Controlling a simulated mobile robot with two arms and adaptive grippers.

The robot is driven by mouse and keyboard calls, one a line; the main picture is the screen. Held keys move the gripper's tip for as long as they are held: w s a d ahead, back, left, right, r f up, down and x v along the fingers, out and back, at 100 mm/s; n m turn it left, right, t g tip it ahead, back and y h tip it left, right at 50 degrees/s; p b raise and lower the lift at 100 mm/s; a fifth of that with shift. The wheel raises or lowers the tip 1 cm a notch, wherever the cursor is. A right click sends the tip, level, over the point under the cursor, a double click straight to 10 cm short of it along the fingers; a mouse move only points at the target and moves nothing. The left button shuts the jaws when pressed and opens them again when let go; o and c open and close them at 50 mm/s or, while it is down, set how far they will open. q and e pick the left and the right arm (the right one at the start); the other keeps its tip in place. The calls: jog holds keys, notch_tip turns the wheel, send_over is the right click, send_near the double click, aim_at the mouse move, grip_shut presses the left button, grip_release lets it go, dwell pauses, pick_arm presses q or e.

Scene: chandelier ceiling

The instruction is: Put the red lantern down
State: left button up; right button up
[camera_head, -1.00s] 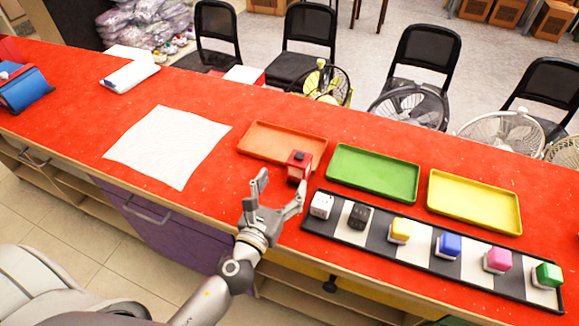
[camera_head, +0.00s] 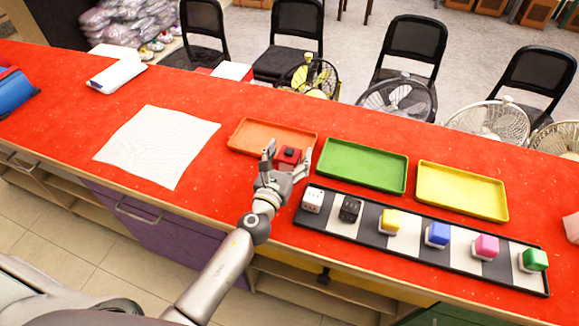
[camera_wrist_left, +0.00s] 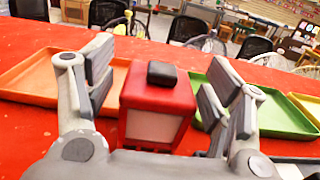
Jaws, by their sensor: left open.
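The red lantern (camera_head: 289,157) has a black top knob and a pale front panel. It stands upright at the near right edge of the orange tray (camera_head: 240,143); I cannot tell whether it rests in the tray or on the counter. My left gripper (camera_head: 289,159) is open, with its fingers on either side of the lantern. In the left wrist view the lantern (camera_wrist_left: 158,110) stands between the two open fingers, with visible gaps on both sides. My right gripper is not in view.
A green tray (camera_head: 362,168) and a yellow tray (camera_head: 462,192) lie to the right. A white sheet (camera_head: 157,147) lies to the left on the red counter. Chairs and fans stand behind.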

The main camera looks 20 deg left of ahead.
pick_arm(q)
jog(key=shift+w, duration=0.1)
grip_shut()
dwell(0.5)
